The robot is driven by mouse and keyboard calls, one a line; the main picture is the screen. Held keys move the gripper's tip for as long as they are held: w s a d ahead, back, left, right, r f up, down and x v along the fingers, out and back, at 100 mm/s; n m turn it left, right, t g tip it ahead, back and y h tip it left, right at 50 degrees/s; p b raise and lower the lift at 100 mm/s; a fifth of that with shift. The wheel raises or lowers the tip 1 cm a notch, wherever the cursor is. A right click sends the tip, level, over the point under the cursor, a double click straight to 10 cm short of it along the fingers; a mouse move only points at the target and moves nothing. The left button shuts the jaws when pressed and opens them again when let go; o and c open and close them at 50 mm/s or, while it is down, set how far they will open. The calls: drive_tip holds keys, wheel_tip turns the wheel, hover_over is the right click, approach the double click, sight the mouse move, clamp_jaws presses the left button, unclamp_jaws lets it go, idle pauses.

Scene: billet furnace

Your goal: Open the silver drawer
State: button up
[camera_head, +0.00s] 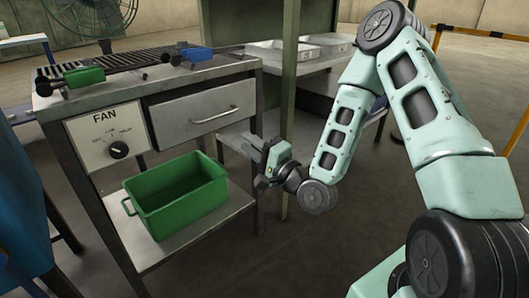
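The silver drawer (205,112) is in the upper part of the metal workbench (140,90), right of the fan panel. Its front looks flush with the bench, so it appears closed. A curved metal handle (214,115) is on the drawer front. My gripper (264,158) is to the right of and lower than the handle, beside the bench's right front leg, apart from the drawer. The gripper is small and turned away here, and I cannot tell whether its fingers are apart.
A green bin (178,195) stands on the lower shelf (190,235). A panel marked FAN (108,138) with a black knob is left of the drawer. Green (84,77) and blue (195,54) tools lie on top. A green post (290,100) stands right of the bench. Floor in front is clear.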

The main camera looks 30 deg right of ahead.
drive_tip(key=shift+p+v, duration=2.55)
drive_tip(key=shift+p, duration=0.35)
drive_tip(key=shift+a, duration=0.15)
